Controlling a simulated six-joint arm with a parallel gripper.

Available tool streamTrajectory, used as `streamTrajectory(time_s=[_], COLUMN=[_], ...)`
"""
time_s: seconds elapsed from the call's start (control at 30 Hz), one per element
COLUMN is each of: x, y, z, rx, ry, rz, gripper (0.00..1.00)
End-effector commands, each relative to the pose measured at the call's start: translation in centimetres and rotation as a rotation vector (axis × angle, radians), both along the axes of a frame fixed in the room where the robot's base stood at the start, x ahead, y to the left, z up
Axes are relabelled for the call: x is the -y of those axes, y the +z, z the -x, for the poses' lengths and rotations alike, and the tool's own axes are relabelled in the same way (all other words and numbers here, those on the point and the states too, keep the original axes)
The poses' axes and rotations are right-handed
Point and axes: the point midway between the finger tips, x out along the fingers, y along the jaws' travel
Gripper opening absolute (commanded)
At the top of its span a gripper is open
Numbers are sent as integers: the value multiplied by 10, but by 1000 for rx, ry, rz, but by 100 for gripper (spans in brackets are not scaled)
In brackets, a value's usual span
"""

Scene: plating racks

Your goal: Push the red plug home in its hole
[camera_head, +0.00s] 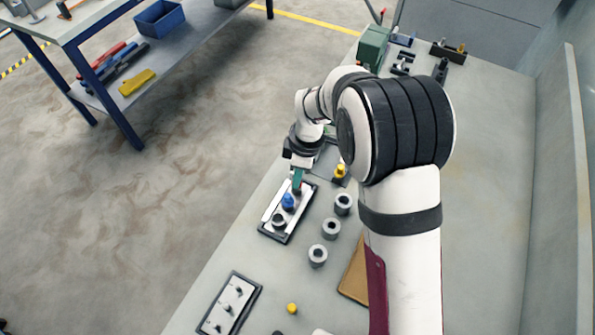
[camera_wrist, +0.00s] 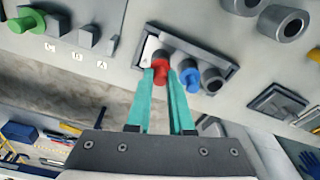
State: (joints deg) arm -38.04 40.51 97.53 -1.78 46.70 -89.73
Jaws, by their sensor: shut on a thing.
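The red plug (camera_wrist: 160,66) is between the teal fingertips of my gripper (camera_wrist: 162,74), which is shut on it. The plug is at the left end of a row in a dark-framed plate (camera_wrist: 150,42). I cannot tell how deep it sits, and the fingers hide part of it. A blue plug (camera_wrist: 188,74) stands beside it, then a grey hollow collar (camera_wrist: 212,82). In the head view my gripper (camera_head: 297,188) is over the far end of the plate (camera_head: 268,230), beyond the blue plug (camera_head: 288,202). The red plug is hidden there.
Several grey hollow cylinders (camera_head: 331,228) stand right of the plate. A yellow-topped piece (camera_head: 340,171) is close to my wrist. A second plate with pegs (camera_head: 228,305) lies nearer, beside a small yellow piece (camera_head: 292,308). The bench between the two plates is clear.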

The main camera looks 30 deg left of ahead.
Motion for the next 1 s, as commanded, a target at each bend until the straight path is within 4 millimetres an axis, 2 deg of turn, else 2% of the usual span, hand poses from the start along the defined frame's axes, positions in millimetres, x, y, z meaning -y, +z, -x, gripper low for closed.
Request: streamTrajectory(time_s=[0.17, 0.2, 0.4, 0.67, 0.77, 0.87, 1.0], x=[0, 0, 0, 0, 0, 2, 7], y=[-5, -6, -5, -4, 3, 21, 64], z=[0, 0, 0, 0, -1, -2, -4], rx=[-1, -1, 0, 0, 3, 3, 5], ry=[0, -1, 0, 0, 0, 0, -2], rz=[0, 0, 0, 0, -2, -3, -5], gripper=[0, 22, 55, 55, 55, 55, 55])
